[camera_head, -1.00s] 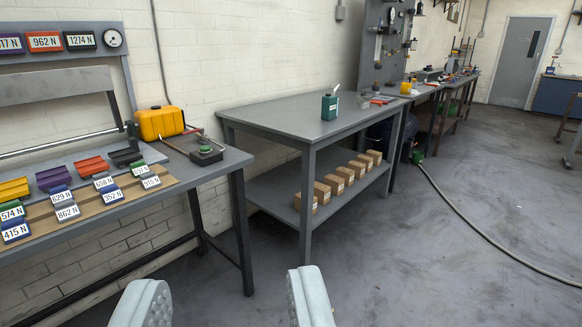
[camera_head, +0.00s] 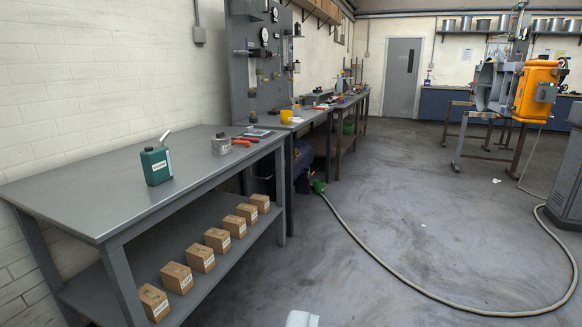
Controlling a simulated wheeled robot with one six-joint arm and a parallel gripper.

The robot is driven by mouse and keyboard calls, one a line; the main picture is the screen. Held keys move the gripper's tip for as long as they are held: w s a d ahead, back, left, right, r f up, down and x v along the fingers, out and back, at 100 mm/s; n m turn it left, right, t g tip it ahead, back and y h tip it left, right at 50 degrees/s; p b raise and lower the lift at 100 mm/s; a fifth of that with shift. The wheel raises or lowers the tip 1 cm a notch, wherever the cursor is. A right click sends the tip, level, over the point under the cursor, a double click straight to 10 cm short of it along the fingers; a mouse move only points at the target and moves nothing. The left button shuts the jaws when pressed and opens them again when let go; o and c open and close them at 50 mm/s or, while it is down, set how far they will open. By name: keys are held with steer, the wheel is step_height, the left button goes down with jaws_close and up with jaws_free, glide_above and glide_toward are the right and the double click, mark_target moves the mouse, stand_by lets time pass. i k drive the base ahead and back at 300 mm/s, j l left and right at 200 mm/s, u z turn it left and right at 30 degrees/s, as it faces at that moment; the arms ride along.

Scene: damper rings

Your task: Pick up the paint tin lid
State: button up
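I cannot make out a paint tin lid in this view. A small grey round item (camera_head: 221,145) sits on the grey workbench (camera_head: 110,190), but I cannot tell what it is. Several tins (camera_head: 484,25) stand on the far wall shelf, too small to tell whether lids are on them. Of my gripper (camera_head: 301,319), only one pale fingertip shows at the bottom edge, with bare floor on its left. The other finger is out of the picture. Nothing is seen held.
A green container (camera_head: 156,164) and a red-handled tool (camera_head: 254,137) are on the workbench. Several cardboard boxes (camera_head: 201,258) line its lower shelf. A hose (camera_head: 400,288) curves over the floor. An orange machine (camera_head: 538,90) stands at the far right. The middle floor is mostly clear.

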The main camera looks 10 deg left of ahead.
mark_target(220, 136)
steer(key=i+u, duration=0.15)
steer(key=i, duration=0.7)
steer(key=i+l+u, duration=0.1)
steer(key=i, duration=0.75)
steer(key=i+u, duration=0.4)
steer(key=i+l+u, duration=0.2)
steer(key=i+u, duration=0.15)
steer(key=i, duration=0.2)
steer(key=i+l+u, duration=0.25)
steer(key=i+u, duration=0.15)
